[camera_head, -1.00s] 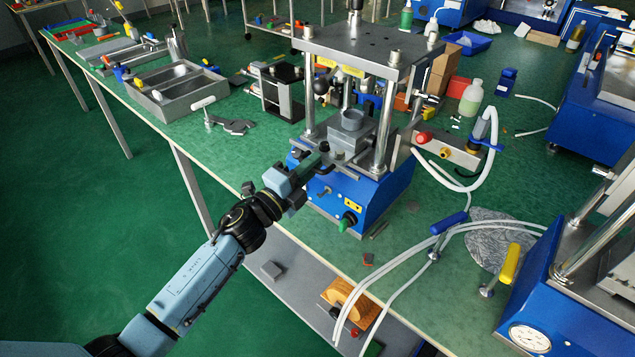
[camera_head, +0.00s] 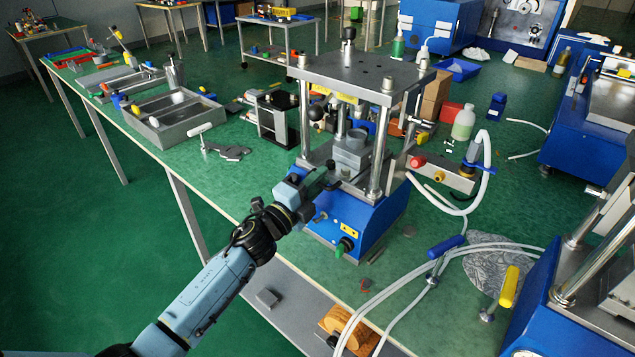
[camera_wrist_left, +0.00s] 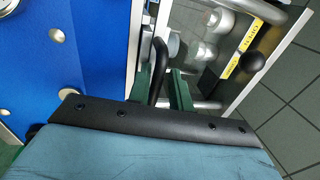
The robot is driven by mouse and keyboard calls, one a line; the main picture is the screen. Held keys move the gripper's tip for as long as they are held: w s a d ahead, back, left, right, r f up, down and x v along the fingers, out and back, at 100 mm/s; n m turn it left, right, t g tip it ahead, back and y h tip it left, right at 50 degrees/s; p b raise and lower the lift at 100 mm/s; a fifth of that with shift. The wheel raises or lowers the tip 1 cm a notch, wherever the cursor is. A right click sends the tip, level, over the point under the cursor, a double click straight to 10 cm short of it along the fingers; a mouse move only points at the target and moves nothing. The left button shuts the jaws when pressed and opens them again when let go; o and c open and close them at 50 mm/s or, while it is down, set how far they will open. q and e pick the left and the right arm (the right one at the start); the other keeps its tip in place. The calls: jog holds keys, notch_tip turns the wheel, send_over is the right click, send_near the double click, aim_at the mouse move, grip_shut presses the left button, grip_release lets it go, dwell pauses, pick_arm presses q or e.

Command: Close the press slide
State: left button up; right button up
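The crimping press has a blue base (camera_head: 345,220), steel columns and a thick top plate (camera_head: 360,72). Its grey slide block (camera_head: 350,158), with a round cup on top, sits between the columns. My left gripper (camera_head: 325,183) is at the front of the slide, low over the blue base. In the left wrist view, its two green fingers (camera_wrist_left: 163,90) stand apart on either side of a black bent handle (camera_wrist_left: 158,62), with a gap still showing. Whether a finger touches the handle cannot be told. My right gripper is not in view.
A green-knobbed valve (camera_head: 344,246) sticks out of the base's front. White hoses (camera_head: 400,285) and a blue-handled clamp (camera_head: 446,246) lie to the right. A metal tray (camera_head: 172,118) and a wrench (camera_head: 225,150) lie on the bench to the left.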

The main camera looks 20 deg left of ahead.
pick_arm(q)
jog(key=shift+f, duration=0.3)
jog(key=shift+s+f, duration=0.15)
jog(key=shift+s, duration=0.05)
jog(key=v, duration=1.3)
jog(key=shift+r, duration=0.35)
jog(key=s+a+f+n+g+y, duration=0.1)
jog(key=s+f+n+g+y, duration=0.2)
jog(key=f, duration=0.7)
jog(key=s+a+f+n+g+y, duration=0.1)
jog(key=s+f+n+g, duration=0.3)
jog(key=f, duration=0.7)
jog(key=s+a+f+n+y, duration=0.2)
jog(key=f+n, duration=0.2)
jog(key=f, duration=0.6)
jog(key=s+f+n+g, duration=0.2)
jog(key=s+f, duration=0.4)
jog(key=s, duration=0.4)
jog(key=s+d+f+n+g, duration=0.1)
jog(key=s+f+n+g, duration=0.2)
jog(key=s, duration=0.8)
jog(key=s+d+f+n+g+y, duration=0.1)
jog(key=s+f+n+g, duration=0.2)
jog(key=s+f, duration=0.8)
jog(key=g, duration=0.2)
jog(key=shift+s+g, duration=0.25)
jog(key=shift+g, duration=0.15)
